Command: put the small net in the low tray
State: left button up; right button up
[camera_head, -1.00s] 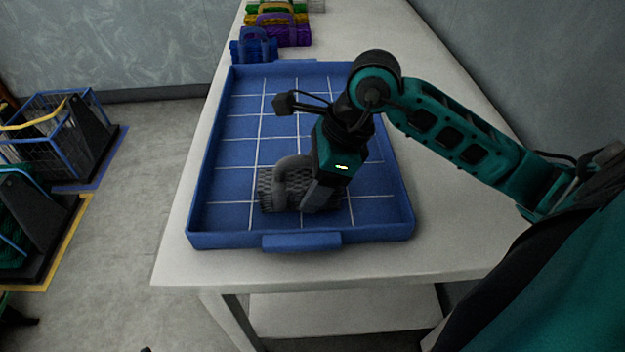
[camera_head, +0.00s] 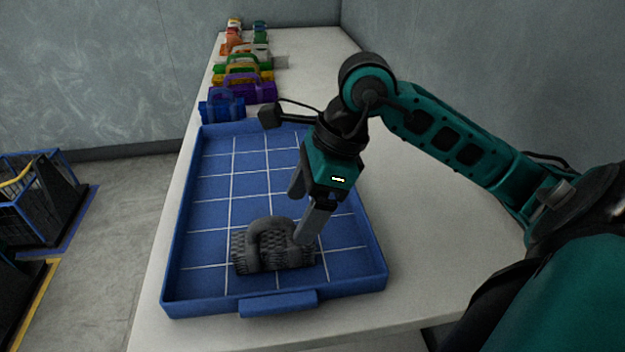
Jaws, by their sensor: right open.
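A small dark grey net bundle (camera_head: 262,254) with a thick arched handle lies in the near part of the low blue tray (camera_head: 172,262). The tray has a white grid on its floor and stands on the pale table. My right gripper (camera_head: 303,218) is open just above and behind the net, with one finger at the net's right side. Nothing shows between its fingers. I cannot tell whether the near finger touches the net. My left gripper is not in view.
A row of coloured net bundles, with a blue one (camera_head: 221,106) and a purple one (camera_head: 254,92) nearest, stands on the table (camera_head: 440,215) beyond the tray. Wire crates (camera_head: 40,200) stand on the floor at left. The table right of the tray is clear.

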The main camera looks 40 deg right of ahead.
jog(key=shift+v, duration=1.95)
